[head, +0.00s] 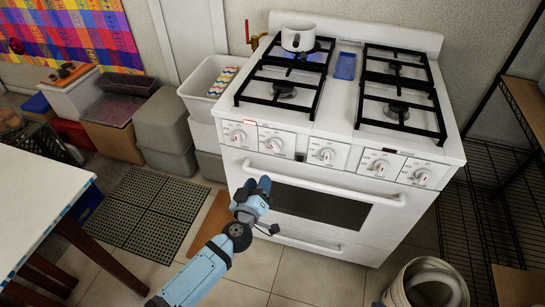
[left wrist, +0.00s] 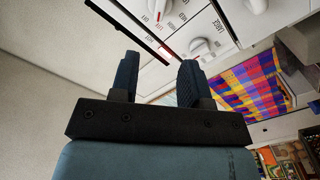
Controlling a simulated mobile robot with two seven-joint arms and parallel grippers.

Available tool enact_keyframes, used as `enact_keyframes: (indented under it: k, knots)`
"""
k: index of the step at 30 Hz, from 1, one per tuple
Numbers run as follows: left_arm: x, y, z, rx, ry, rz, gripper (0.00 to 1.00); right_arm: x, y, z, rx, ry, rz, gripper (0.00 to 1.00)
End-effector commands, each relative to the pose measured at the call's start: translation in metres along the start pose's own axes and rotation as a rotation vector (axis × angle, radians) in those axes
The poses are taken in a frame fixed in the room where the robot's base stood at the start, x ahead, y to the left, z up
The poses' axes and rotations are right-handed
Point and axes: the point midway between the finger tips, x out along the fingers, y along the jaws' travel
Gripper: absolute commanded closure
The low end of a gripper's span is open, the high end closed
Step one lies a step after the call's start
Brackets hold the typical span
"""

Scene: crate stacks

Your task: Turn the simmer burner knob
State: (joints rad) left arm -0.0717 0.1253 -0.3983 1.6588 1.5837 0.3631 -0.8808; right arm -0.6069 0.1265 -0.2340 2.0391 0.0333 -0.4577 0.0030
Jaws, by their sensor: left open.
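A white stove has a row of white knobs on its front panel (head: 300,148): two at left (head: 239,135) (head: 274,144), one in the middle (head: 326,155), two at right (head: 380,167) (head: 422,177). In the head view I cannot read which one is the simmer knob. My left gripper (head: 261,184) is open and empty, below the left knobs, in front of the oven door. In the left wrist view its two dark fingers (left wrist: 158,72) stand apart, with a knob (left wrist: 162,8) beyond them and another (left wrist: 262,5) at upper right. My right gripper is not in view.
The white oven handle (head: 315,183) runs across below the knobs, close to my left gripper. A white pot (head: 298,37) stands on the back-left burner, with a blue glow under it. A white bin (head: 202,92) is left of the stove; a white table (head: 35,200) is at far left.

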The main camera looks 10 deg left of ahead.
Motion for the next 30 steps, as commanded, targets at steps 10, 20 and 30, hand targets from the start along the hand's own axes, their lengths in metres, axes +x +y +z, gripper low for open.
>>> enact_keyframes:
  k: [10,20,30]
  knots:
    - [0.054,0.001,0.0,-0.001,0.001,0.002,0.57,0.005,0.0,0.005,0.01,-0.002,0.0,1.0]
    - [0.117,0.0,0.001,0.0,0.0,0.0,0.57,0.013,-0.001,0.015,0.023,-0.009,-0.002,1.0]
    - [0.137,0.001,0.0,0.0,-0.002,0.0,0.57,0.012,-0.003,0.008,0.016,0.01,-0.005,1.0]
